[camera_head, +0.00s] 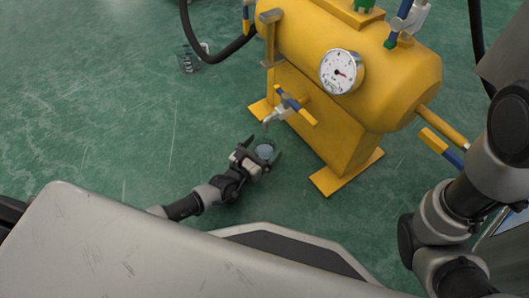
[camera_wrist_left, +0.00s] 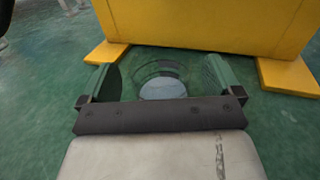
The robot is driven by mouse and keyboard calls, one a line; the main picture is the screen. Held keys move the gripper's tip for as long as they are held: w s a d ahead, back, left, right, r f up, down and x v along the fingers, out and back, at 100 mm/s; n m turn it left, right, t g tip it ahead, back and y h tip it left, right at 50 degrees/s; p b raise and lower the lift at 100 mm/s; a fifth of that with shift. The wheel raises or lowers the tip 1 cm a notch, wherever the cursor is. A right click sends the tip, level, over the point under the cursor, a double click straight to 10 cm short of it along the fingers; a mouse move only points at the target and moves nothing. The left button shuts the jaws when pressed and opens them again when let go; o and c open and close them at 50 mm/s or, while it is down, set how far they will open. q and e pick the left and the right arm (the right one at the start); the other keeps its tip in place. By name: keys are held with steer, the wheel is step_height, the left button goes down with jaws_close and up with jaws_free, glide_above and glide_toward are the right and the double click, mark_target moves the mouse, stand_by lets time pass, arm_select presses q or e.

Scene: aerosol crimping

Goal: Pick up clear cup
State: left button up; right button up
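The clear cup (camera_head: 264,151) stands on the green floor under the small tap of the yellow tank. It looks pale blue inside. My left gripper (camera_head: 262,157) is low at the cup, with its fingers on either side of it. In the left wrist view the cup (camera_wrist_left: 162,88) sits between the two spread fingers of my left gripper (camera_wrist_left: 160,82), with a gap on each side. The cup's lower part is hidden by the gripper body. My right arm shows at the right edge of the head view, but its gripper is not visible.
The yellow tank (camera_head: 330,105) with a white gauge (camera_head: 341,72) stands on yellow feet just behind the cup. Its blue-handled tap (camera_head: 285,108) juts out close above. The left floor is clear.

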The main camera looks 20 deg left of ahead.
arm_select(q)
steer(key=c, duration=0.9)
steer(key=shift+c, duration=0.5)
steer(key=shift+r, duration=0.1)
